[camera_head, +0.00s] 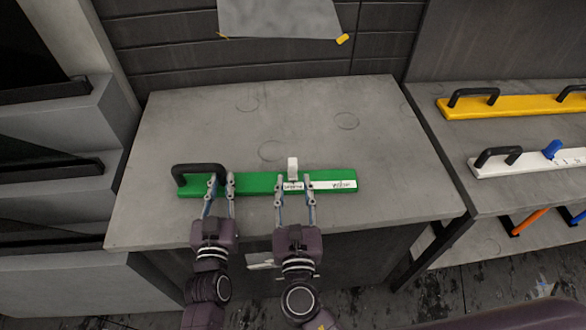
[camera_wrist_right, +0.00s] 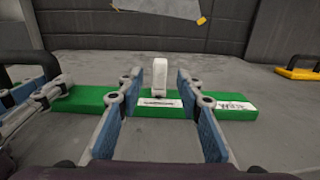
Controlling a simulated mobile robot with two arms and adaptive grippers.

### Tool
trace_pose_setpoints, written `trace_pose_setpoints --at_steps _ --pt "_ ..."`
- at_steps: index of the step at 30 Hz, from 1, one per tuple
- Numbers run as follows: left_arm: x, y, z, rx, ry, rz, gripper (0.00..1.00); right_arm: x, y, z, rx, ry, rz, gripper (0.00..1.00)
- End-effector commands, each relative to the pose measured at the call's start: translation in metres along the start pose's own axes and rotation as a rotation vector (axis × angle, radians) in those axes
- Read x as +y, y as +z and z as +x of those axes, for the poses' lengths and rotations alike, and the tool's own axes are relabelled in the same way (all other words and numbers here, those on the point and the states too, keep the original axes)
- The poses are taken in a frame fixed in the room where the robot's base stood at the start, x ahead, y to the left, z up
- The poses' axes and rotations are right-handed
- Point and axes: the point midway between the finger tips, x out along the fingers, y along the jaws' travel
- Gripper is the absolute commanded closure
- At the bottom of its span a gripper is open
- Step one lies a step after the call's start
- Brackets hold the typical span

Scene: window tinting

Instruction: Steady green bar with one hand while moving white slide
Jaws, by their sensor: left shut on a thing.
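The green bar (camera_head: 256,184) lies flat across the grey table, with a black handle (camera_head: 198,169) at its left end and a white labelled strip on its right part. The white slide (camera_head: 292,169) stands upright on the bar near its middle; it also shows in the right wrist view (camera_wrist_right: 160,77). My left gripper (camera_head: 221,180) is shut on the bar by the handle. My right gripper (camera_head: 293,181) is open, its fingers apart on either side of the slide, with clear gaps to it in the right wrist view (camera_wrist_right: 157,78).
The table (camera_head: 380,130) is bare behind the bar. On the right, shelving holds a yellow bar (camera_head: 515,105) with black handles and a white bar (camera_head: 530,162) with a blue slide (camera_head: 551,149). A grey sheet (camera_head: 280,17) hangs on the back wall.

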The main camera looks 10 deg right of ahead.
Motion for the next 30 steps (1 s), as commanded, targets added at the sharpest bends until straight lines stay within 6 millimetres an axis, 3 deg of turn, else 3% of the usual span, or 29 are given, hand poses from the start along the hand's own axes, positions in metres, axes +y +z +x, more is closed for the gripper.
trace_pose_setpoints --at_steps 3,9,22,23,28,30 --pt "0.0 -0.003 0.001 0.006 -0.001 -0.003 1.0 0.0 -0.001 -0.025 0.002 0.002 0.0 0.67" --pt "0.0 -0.003 0.001 0.007 -0.001 -0.003 1.0 0.0 -0.001 -0.048 0.002 0.002 0.001 0.67" --pt "0.0 -0.003 0.001 0.007 -0.001 -0.003 1.0 0.0 0.0 -0.052 0.0 0.001 0.001 0.67" --pt "0.0 -0.003 0.001 0.007 -0.001 -0.003 0.82 0.0 0.0 -0.052 0.0 0.001 0.001 0.67" --pt "0.0 -0.002 0.0 0.005 -0.001 -0.002 0.63 0.0 0.0 -0.052 0.0 0.001 0.001 0.67" --pt "0.0 -0.002 0.0 0.004 -0.001 -0.001 0.63 0.0 0.0 -0.052 0.0 0.001 0.001 0.67"
